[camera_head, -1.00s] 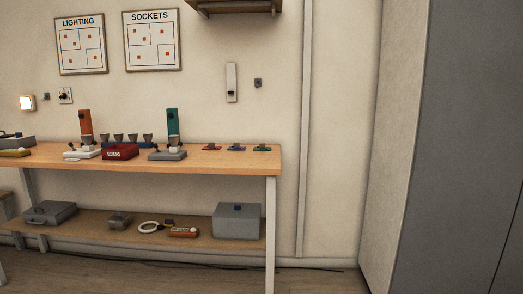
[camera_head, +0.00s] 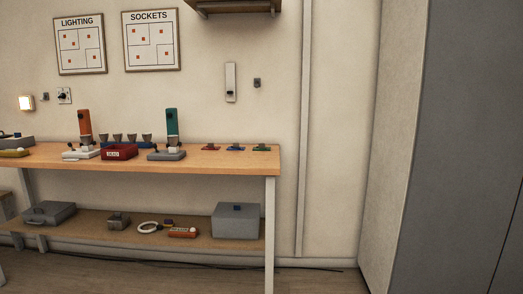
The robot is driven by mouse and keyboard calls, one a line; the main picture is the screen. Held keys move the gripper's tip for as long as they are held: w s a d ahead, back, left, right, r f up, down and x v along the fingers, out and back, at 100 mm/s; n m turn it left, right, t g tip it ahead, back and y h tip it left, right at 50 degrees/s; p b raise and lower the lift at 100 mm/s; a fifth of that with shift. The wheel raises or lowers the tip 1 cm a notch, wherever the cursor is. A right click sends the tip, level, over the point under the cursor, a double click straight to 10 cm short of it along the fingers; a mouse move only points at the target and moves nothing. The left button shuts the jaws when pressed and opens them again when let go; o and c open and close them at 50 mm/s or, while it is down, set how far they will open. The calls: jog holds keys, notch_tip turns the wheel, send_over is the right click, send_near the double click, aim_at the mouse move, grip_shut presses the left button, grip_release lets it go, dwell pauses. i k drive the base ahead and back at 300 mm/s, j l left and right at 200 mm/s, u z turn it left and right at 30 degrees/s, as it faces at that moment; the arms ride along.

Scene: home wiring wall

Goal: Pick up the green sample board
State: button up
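A small flat green board (camera_head: 262,148) lies on the wooden workbench top (camera_head: 220,161), near its right end. A blue board (camera_head: 236,148) and a red board (camera_head: 211,147) lie in a row to its left, with small gaps between them. Nothing covers the green board. My gripper is not in view.
A teal upright stand (camera_head: 172,123), an orange one (camera_head: 84,122) and a red labelled box (camera_head: 119,152) stand further left on the bench. The lower shelf (camera_head: 90,232) holds a grey box (camera_head: 236,221). A tall grey cabinet (camera_head: 460,150) stands at right. Floor before the bench looks clear.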

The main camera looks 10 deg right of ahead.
aim_at(260, 147)
jog(key=i+l+u, duration=0.1)
jog(key=i+l, duration=1.2)
